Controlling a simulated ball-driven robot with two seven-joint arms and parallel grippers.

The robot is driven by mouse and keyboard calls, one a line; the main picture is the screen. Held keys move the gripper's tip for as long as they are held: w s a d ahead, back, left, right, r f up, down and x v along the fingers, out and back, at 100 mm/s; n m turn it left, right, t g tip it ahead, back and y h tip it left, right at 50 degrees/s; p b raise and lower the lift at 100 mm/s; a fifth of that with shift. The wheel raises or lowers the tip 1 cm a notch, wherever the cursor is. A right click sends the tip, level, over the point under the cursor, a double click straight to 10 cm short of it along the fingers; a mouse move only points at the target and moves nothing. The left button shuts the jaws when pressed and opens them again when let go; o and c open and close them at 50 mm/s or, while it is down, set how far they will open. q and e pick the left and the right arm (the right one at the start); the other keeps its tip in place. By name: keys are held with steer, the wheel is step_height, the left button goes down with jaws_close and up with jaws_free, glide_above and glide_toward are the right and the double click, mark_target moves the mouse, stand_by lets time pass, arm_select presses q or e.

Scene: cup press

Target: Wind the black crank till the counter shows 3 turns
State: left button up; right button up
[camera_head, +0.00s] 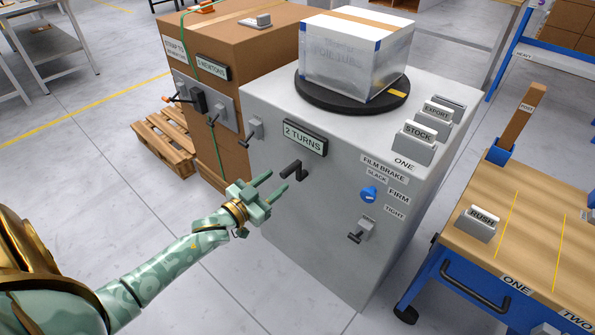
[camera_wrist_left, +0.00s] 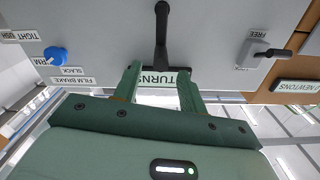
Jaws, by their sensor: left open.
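The black crank (camera_head: 293,170) sits on the front of the grey cabinet (camera_head: 310,230), just below the counter (camera_head: 305,138), which reads "2 TURNS". My left gripper (camera_head: 277,188) is open, its two fingers pointing toward the cabinet front just below the crank. In the left wrist view the crank (camera_wrist_left: 161,45) stands ahead of the open fingers (camera_wrist_left: 160,85), roughly centred between them, and the gripper looks empty. The counter (camera_wrist_left: 165,80) is partly hidden behind the fingers there. My right gripper is not in view.
A blue knob (camera_head: 368,194) marked for film brake and a small lever (camera_head: 361,231) are to the right of the crank. A wrapped box (camera_head: 356,55) stands on the black turntable (camera_head: 330,96). A wooden table (camera_head: 500,255) stands at right.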

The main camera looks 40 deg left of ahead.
mark_target(298, 164)
arm_select(q)
steer(key=w, duration=0.2)
steer(key=w+b, duration=0.1)
steer(key=w, duration=0.1)
steer(key=w+b, duration=0.1)
steer(key=w, duration=0.2)
steer(key=shift+d+f, duration=0.2)
steer(key=shift+d, duration=0.05)
steer(key=shift+w+r+b, duration=0.15)
steer(key=shift+w+b, duration=0.25)
steer(key=shift+w, duration=0.1)
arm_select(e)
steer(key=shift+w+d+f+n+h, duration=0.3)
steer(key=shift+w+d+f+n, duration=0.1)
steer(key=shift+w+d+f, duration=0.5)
arm_select(q)
jaws_close()
